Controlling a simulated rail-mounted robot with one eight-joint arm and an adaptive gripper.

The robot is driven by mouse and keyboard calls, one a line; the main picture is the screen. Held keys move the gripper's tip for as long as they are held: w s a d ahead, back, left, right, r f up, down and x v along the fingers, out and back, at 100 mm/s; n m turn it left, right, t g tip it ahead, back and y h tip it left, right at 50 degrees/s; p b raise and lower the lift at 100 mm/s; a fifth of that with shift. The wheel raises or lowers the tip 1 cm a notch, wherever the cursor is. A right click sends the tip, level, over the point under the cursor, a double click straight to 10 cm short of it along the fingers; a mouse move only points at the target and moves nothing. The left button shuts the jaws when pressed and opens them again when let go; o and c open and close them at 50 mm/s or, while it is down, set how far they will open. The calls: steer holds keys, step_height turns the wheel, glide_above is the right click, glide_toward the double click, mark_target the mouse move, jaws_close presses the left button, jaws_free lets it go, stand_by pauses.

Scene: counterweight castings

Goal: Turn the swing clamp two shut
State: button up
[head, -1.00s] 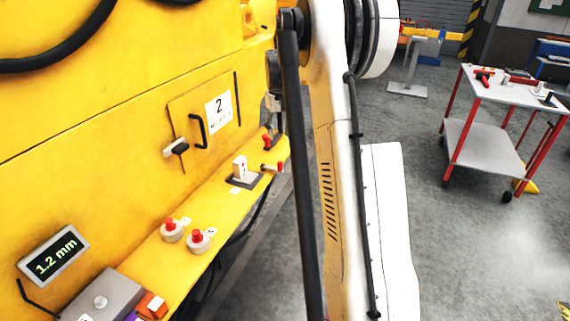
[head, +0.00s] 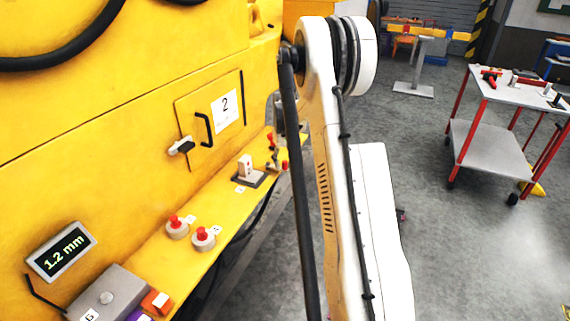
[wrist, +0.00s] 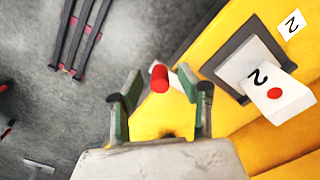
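Beyond the far end of the yellow ledge are red-tipped handles (head: 285,165). In the wrist view, a red cylindrical knob (wrist: 159,77) shows between and just beyond my fingers. I cannot tell whether it is swing clamp two's handle. A white block (head: 246,166) on a dark base stands on the ledge; the wrist view shows it marked 2 with a red dot (wrist: 281,97), right of my gripper. My gripper (wrist: 160,92) has its green fingers spread apart, with no visible grip on the knob. In the head view, my arm largely hides the gripper.
A yellow panel door marked 2 (head: 216,133) has a black handle and a latch. Red buttons (head: 203,237) and a display reading 1.2 mm (head: 62,250) are nearer. A red-legged cart (head: 490,135) stands right on the open grey floor.

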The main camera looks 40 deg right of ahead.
steer(key=shift+f, duration=0.2)
jaws_close()
